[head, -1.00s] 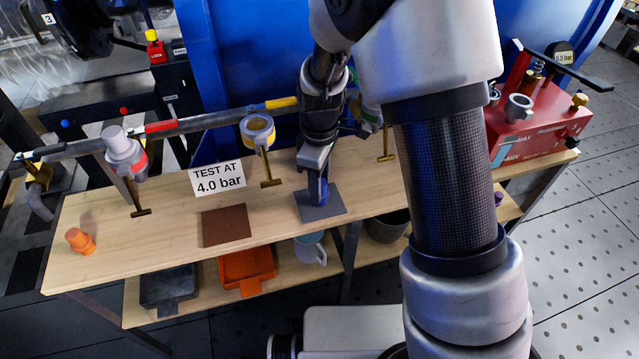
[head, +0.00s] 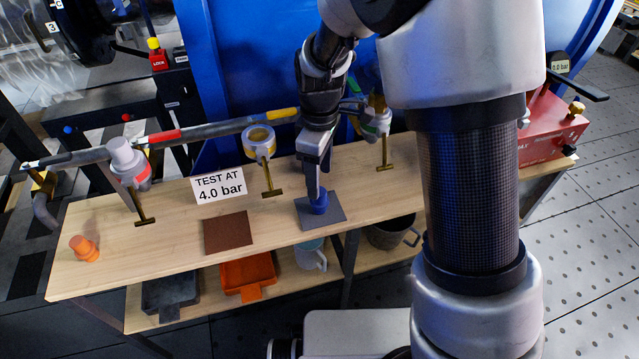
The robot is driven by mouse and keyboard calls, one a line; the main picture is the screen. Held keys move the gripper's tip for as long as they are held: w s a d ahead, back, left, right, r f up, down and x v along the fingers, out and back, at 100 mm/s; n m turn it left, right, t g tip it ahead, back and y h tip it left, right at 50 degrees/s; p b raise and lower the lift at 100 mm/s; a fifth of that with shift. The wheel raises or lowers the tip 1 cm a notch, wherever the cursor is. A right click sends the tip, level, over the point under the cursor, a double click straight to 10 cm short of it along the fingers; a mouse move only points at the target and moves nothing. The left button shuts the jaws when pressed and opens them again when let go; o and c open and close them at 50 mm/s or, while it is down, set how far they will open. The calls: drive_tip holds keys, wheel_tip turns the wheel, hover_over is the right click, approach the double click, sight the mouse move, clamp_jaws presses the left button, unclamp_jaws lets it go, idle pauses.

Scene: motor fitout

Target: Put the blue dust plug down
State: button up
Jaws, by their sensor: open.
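The blue dust plug (head: 319,203) stands upright on the dark grey square mat (head: 331,217) on the wooden bench. My gripper (head: 318,186) is right at the plug, pointing down over it from behind. Its jaws are open, with a finger still close beside the plug's upper part. Whether a finger still touches the plug I cannot tell. The plug's top is partly hidden by the gripper.
A red pump box (head: 556,130) sits at the right.

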drive_tip(key=s+d+r+m+t+p, duration=0.1)
drive_tip(key=s+d+r+m, duration=0.25)
drive_tip(key=r, duration=0.55)
drive_tip(key=s+d+r+m+t, duration=0.1)
drive_tip(key=s+d+r+m, duration=0.25)
drive_tip(key=r, duration=0.55)
drive_tip(key=s+d+r+m+t, duration=0.3)
drive_tip(key=s+d+m, duration=0.3)
drive_tip(key=s, duration=0.5)
drive_tip(key=shift+s+d+r+m+t, duration=0.15)
drive_tip(key=shift+r+m+t, duration=0.15)
drive_tip(key=shift+r+m, duration=0.2)
drive_tip(key=shift+d, duration=0.1)
